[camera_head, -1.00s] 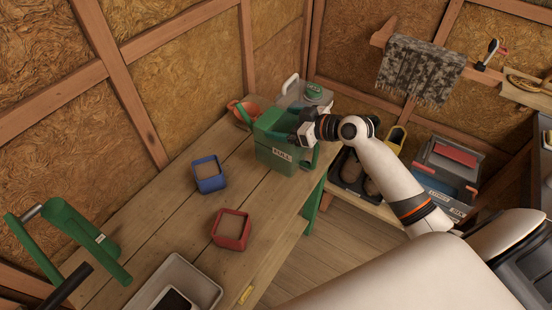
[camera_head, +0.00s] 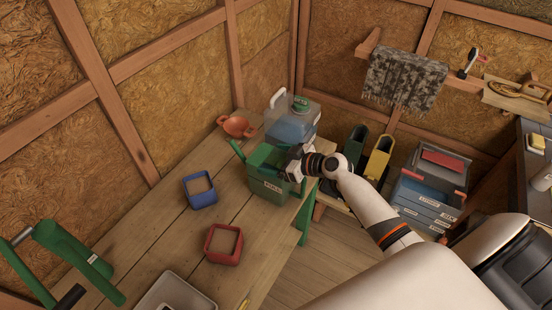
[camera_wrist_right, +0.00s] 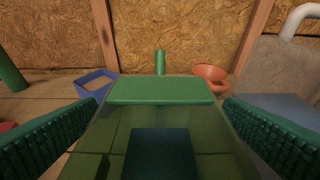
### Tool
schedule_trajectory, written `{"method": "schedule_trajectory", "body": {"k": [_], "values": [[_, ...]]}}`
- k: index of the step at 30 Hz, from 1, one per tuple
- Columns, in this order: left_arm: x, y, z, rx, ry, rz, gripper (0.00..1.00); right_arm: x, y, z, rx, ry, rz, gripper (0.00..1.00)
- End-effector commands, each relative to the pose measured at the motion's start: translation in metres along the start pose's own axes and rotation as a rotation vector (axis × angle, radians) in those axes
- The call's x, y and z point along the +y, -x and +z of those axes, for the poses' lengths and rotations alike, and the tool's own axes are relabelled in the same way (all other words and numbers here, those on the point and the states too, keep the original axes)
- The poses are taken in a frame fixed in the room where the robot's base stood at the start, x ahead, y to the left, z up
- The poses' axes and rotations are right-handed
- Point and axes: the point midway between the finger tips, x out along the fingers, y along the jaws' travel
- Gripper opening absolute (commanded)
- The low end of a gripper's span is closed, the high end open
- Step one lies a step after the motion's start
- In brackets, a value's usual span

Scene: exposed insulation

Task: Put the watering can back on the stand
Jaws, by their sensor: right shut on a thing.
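In the right wrist view the translucent green can (camera_wrist_right: 160,90) fills the middle, between the two dark green textured fingers. Its underside is hidden, and I cannot tell whether it touches what is below. I cannot identify a separate stand. My left gripper is not in view.
The wooden bench (camera_head: 160,235) holds a blue pot (camera_head: 188,201), a red pot (camera_head: 210,253) and an orange pot (camera_head: 237,126). A clear tank with blue liquid (camera_head: 290,130) is behind the can. A green frame (camera_head: 75,248) stands at left. Boots (camera_head: 379,160) and boxes (camera_head: 424,207) are at right.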

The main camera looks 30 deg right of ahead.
Motion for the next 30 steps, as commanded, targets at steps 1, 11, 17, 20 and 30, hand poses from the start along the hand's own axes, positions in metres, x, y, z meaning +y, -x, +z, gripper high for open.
{"method": "schedule_trajectory", "body": {"k": [1,11,17,20,30], "values": [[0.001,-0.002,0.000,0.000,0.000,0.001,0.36,-0.001,-0.001,0.001,-0.006,0.002,-0.002,0.20],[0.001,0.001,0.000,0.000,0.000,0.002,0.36,0.000,0.001,0.001,0.000,0.000,0.000,1.00],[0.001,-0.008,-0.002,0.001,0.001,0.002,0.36,0.000,0.025,-0.004,0.003,0.002,0.000,1.00],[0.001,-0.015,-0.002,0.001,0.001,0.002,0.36,0.000,0.046,-0.005,0.004,0.002,0.000,1.00],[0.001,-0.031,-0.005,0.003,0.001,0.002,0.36,0.000,0.108,-0.003,0.003,0.001,0.001,1.00]]}}
